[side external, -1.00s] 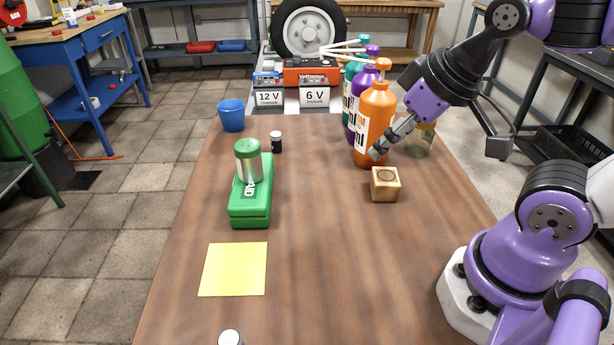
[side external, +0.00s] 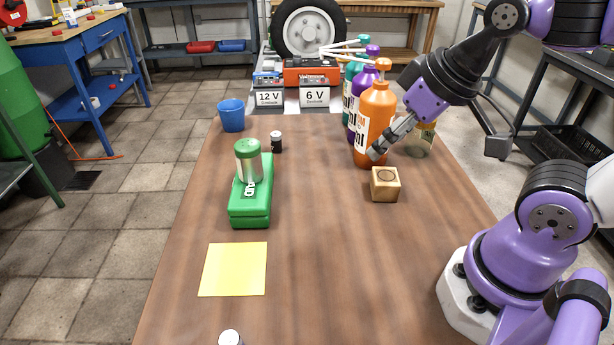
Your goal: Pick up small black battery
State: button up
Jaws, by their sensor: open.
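A small black battery (side external: 276,143) with a light top stands upright on the wooden table, right of the blue cup and behind the green box. My gripper (side external: 377,152) is open and empty, in the air over the right part of the table. It appears in front of the orange bottle, to the right of the battery and well apart from it. Another small cylinder (side external: 230,338) with a pale top is cut off at the front edge of the picture; I cannot tell what it is.
A green box (side external: 250,212) carries a silver-and-green can (side external: 248,162). A blue cup (side external: 231,115) stands at the left edge. A wooden block (side external: 385,185) and orange bottle (side external: 376,115) are at right. A yellow sheet (side external: 233,269) lies in front. The table's middle is clear.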

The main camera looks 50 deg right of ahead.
jog(key=w+r, duration=0.1)
jog(key=w, duration=0.6)
jog(key=n+y, duration=0.1)
jog(key=n, duration=0.1)
send_near(277, 134)
jog(key=shift+t, duration=0.4)
jog(key=f, duration=0.2)
jog(key=w+f, duration=0.1)
jog(key=f, duration=0.2)
jog(key=shift+w+a, duration=0.1)
jog(key=shift+w, duration=0.15)
jog(key=x, duration=0.5)
jog(key=shift+w+a+f, duration=0.1)
jog(key=shift+w, duration=0.35)
grip_shut()
